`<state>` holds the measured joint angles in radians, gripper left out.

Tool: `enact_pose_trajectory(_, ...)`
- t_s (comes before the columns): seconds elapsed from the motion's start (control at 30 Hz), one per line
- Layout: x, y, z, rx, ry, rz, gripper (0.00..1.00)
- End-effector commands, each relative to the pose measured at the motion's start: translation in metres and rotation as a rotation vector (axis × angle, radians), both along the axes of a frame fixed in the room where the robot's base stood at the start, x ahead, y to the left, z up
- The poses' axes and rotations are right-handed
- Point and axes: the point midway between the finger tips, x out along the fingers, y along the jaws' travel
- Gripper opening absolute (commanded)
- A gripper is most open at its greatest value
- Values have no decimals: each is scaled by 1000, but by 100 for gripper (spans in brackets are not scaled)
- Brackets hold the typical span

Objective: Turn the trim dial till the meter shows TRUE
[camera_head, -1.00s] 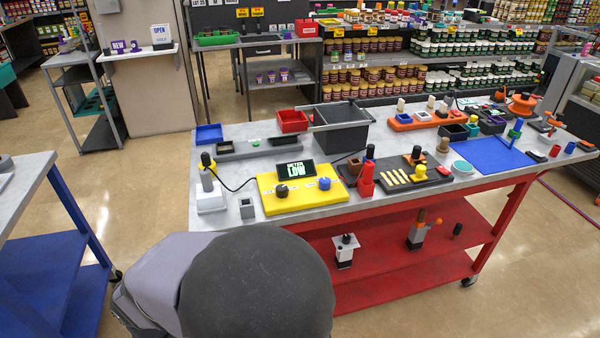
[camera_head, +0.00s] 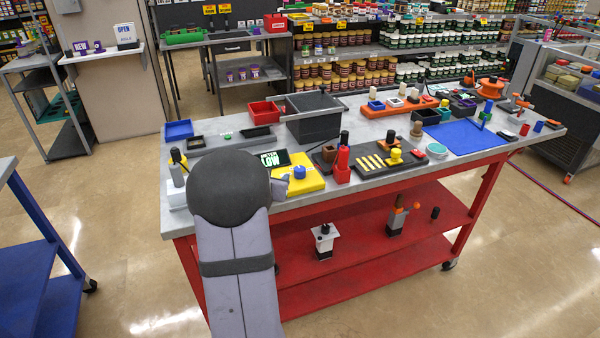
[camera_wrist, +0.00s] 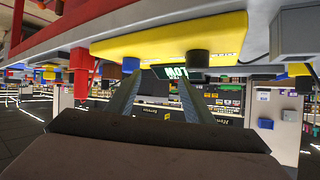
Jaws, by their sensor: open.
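The yellow panel (camera_head: 309,184) lies near the front edge of the grey table, its left part hidden by my arm in the head view. Its blue dial (camera_head: 299,172) is visible; its black dial (camera_wrist: 199,63) shows only in the wrist view. I cannot read which is the trim dial. The meter (camera_head: 270,159) behind the panel reads LOW; it appears inverted in the wrist view (camera_wrist: 178,73). My gripper (camera_wrist: 158,82) is open and empty, its fingers pointing toward the panel. The blue dial (camera_wrist: 131,64) appears near the left finger and the black one right of the other.
A red holder (camera_head: 342,164) with a dark-topped tool stands right of the panel. A black bin (camera_head: 315,128) stands behind. A white stand (camera_head: 176,193) is left of my arm. A dark tray with yellow strips (camera_head: 371,162) lies further right.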

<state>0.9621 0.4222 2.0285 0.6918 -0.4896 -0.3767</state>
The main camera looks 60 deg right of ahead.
Motion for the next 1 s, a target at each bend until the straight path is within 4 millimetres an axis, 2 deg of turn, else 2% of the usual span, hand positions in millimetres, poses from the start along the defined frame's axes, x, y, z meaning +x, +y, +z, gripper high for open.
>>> enact_pose_trajectory(0.03, -15, -16, -5, -27, 20, -42, 48)
enact_pose_trajectory(0.1, -30, -30, -5, -59, 45, -81, 48)
enact_pose_trajectory(0.2, -42, -40, -4, -83, 66, -112, 48)
enact_pose_trajectory(0.57, -43, -52, -8, -89, 73, -116, 48)
enact_pose_trajectory(1.0, -37, -96, -26, -87, 71, -116, 48)
